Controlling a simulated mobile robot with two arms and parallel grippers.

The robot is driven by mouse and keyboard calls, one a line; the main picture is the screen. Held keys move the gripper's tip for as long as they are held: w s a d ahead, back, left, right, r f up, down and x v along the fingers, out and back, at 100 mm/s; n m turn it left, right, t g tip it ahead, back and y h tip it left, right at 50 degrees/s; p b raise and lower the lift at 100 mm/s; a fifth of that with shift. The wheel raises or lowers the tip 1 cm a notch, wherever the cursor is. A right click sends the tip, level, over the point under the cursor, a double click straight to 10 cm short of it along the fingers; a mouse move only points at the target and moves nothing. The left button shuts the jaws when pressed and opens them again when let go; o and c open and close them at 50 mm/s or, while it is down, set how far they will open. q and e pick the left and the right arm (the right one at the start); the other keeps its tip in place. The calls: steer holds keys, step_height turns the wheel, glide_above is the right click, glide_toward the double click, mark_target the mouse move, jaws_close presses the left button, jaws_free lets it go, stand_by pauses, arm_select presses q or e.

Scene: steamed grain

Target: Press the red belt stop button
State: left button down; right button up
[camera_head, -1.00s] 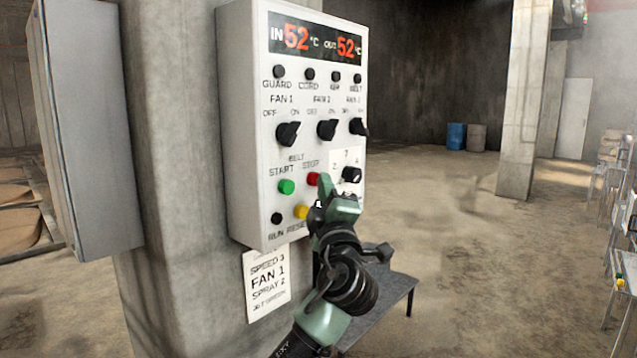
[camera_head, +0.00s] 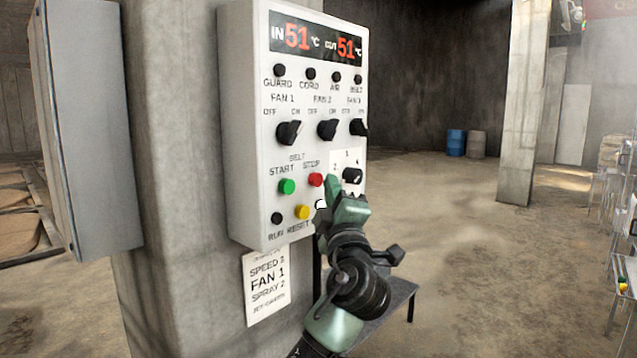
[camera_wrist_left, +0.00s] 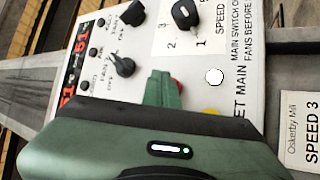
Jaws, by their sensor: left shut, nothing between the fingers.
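The red belt stop button (camera_head: 315,180) is on the white control panel (camera_head: 240,130), under the STOP label and right of the green start button (camera_head: 287,187). My left gripper (camera_head: 331,190) is shut and empty, its tips just right of and slightly below the red button in the head view. Whether the tips touch the panel cannot be told. In the left wrist view the green fingers (camera_wrist_left: 162,88) lie over the panel, and only an edge of the red button (camera_wrist_left: 178,85) shows beside them. My right gripper is not in view.
A yellow reset button (camera_head: 302,212) and a black run button (camera_head: 277,218) sit below. A speed knob (camera_head: 352,176) is right of the fingertips, with fan knobs (camera_head: 289,132) above. A grey cabinet (camera_head: 88,130) stands left. A low table (camera_head: 395,300) is behind my arm.

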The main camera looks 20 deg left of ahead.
arm_select(q)
steer(key=d+b, duration=0.1)
steer(key=s+d+b, duration=0.1)
steer(key=d, duration=0.1)
steer(key=d+b, duration=0.1)
steer(key=shift+s+d, duration=0.35)
steer(key=shift+d, duration=0.05)
stand_by(0.6)
